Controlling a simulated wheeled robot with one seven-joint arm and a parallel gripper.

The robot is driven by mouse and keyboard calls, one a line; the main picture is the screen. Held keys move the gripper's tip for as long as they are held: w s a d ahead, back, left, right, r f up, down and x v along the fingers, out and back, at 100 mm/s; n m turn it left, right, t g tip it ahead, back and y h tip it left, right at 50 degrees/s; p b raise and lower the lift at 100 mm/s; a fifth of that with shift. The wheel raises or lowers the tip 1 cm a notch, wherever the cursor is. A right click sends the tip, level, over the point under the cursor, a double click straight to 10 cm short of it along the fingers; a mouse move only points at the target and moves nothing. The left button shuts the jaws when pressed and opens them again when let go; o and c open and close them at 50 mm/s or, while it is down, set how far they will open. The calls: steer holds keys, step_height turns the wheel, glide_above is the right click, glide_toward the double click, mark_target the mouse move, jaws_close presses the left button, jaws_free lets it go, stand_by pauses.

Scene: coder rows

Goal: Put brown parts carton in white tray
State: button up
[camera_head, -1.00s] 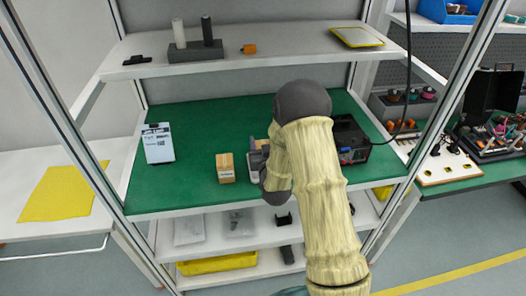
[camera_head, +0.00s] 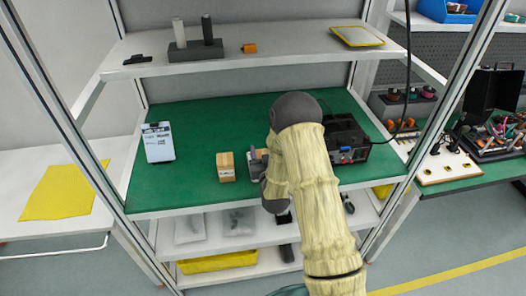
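A brown parts carton (camera_head: 226,168) with a white label stands upright on the green worktop, left of my arm. My gripper (camera_head: 256,163) is low over the worktop just right of the carton, apparently apart from it. My arm covers most of the gripper, so its opening does not show. On the white shelf below the worktop are two pale, flat containers, one at the left (camera_head: 190,228) and one beside it (camera_head: 238,222) with dark contents. I cannot tell whether either is the white tray.
A black device (camera_head: 346,140) is behind my arm at the right. The upper shelf (camera_head: 290,45) overhangs the back. A yellow bin (camera_head: 218,262) is low down. The green surface between clipboard and carton is clear.

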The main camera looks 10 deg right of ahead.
steer(key=o, duration=0.4)
steer(key=shift+o, duration=0.2)
steer(key=shift+r, duration=0.2)
steer(key=shift+s+f, duration=0.15)
steer(key=shift+s, duration=0.1)
steer(key=s+b, duration=0.1)
steer(key=s, duration=1)
steer(key=shift+s+b, duration=0.3)
steer(key=shift+b, duration=0.1)
steer(key=shift+w, duration=0.1)
